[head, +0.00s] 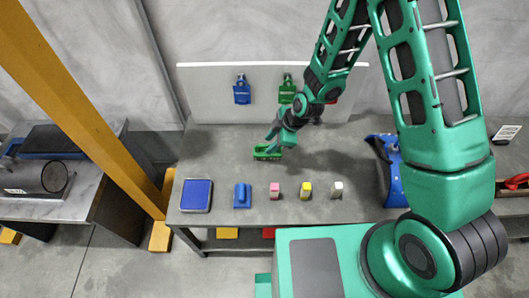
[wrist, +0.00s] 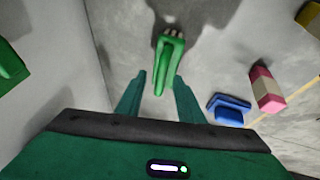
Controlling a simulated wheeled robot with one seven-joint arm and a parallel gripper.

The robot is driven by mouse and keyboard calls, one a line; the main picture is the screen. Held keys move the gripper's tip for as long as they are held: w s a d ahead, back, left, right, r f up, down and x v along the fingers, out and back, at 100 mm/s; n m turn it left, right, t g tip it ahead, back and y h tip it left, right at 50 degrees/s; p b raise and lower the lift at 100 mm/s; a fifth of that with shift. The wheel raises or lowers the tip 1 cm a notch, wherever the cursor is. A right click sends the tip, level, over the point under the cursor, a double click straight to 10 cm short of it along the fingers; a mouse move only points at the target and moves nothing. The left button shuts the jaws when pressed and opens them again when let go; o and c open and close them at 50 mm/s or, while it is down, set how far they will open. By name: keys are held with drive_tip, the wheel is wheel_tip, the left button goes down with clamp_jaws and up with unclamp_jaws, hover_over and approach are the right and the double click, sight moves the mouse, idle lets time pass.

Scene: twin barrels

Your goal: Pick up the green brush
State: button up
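The green brush (head: 267,153) rests on the grey table, below the white back board. In the wrist view the green brush (wrist: 169,62) lies ahead, with its pale bristles at the far end. Its near end shows between the fingertips of my gripper (wrist: 160,78). My gripper is open, with a finger on each side of the brush in the picture. In the head view my gripper (head: 276,134) is just above and beside the brush. I cannot tell whether the fingers touch it.
A blue brush (head: 242,195), a blue tray (head: 196,195) and pink (head: 275,191), yellow (head: 306,190) and white (head: 336,190) blocks line the table front. Blue (head: 242,92) and green (head: 287,91) items hang on the white board (head: 210,92). A blue object (head: 391,180) stands right.

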clamp_jaws()
drive_tip(key=shift+r, duration=0.1)
drive_tip(key=shift+r, duration=0.4)
wheel_tip(320, 180, up, 4)
drive_tip(key=shift+s+a+f, duration=0.1)
drive_tip(key=shift+f, duration=0.1)
drive_tip(key=s+a+r, duration=0.5)
drive_tip(key=s+r, duration=0.1)
drive_tip(key=s, duration=0.4)
drive_tip(key=shift+r, duration=0.2)
drive_tip(key=shift+s+a, duration=0.1)
